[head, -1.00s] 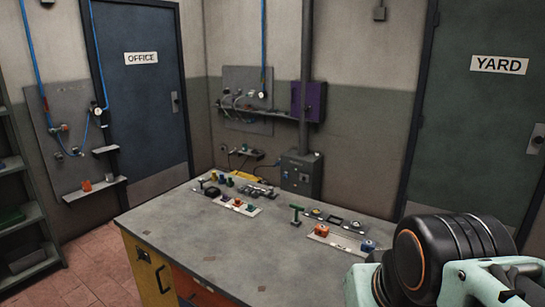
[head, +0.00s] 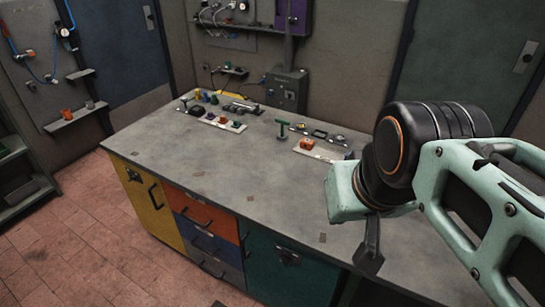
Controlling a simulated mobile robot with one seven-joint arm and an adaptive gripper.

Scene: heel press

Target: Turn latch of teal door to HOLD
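The teal door (head: 262,278) is on the front of the workbench, low in the head view, right of the drawers. A dark latch (head: 288,256) sits on its upper part; its position marks are too small to read. My arm comes in from the right over the bench. A dark part of my gripper (head: 368,258) hangs at the bench's front edge, right of the latch and apart from it in the picture. Whether its fingers are open or shut does not show.
A yellow door (head: 152,208) with its own latch and handle stands left of orange, blue and grey drawers (head: 205,240). The bench top (head: 190,165) is mostly bare in front; small coloured parts lie at its back. Tiled floor (head: 90,240) is free at front left.

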